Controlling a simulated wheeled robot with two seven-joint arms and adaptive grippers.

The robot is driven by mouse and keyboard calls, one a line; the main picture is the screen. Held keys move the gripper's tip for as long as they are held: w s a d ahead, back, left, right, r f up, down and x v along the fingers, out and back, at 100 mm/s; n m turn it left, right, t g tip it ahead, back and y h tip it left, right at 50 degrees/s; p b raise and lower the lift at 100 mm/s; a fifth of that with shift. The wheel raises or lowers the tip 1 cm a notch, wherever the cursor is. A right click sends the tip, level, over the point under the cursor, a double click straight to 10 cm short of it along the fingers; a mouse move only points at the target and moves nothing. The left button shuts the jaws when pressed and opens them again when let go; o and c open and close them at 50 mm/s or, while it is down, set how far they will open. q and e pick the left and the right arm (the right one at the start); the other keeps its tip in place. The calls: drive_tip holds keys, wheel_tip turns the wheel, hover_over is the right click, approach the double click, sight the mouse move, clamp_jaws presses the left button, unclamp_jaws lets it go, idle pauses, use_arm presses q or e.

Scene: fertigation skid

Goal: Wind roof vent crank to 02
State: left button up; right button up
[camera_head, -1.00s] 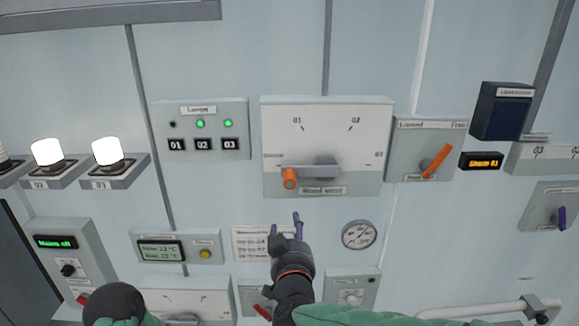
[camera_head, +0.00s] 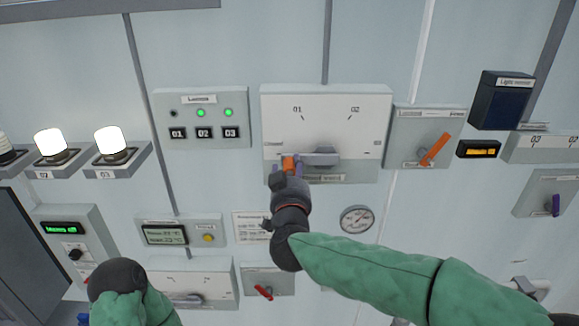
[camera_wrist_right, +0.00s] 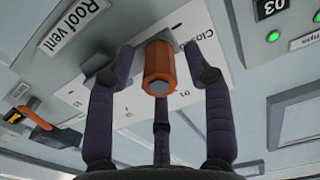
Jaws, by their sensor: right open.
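The roof vent crank has a grey hub and arm (camera_head: 322,156) and an orange grip (camera_head: 288,162). It sits on a white panel (camera_head: 325,112) marked 01 and 02 at the top, with smaller marks at the left and right. The crank arm points left, toward the left mark. My right gripper (camera_head: 286,171) is at the orange grip with its fingers open around it. In the right wrist view the orange grip (camera_wrist_right: 159,70) stands between the dark fingers, with gaps visible on both sides. The "Roof vent" label (camera_wrist_right: 73,27) shows there too. My left gripper's fingers are not visible.
A lamp panel (camera_head: 202,118) is left of the crank panel. A switch panel with an orange lever (camera_head: 434,149) is close on the right. A round gauge (camera_head: 357,219) and a paper notice (camera_head: 253,228) are below. Several other boxes line the wall.

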drive_tip(key=shift+w, duration=0.6)
clamp_jaws()
drive_tip(key=shift+r, duration=0.15)
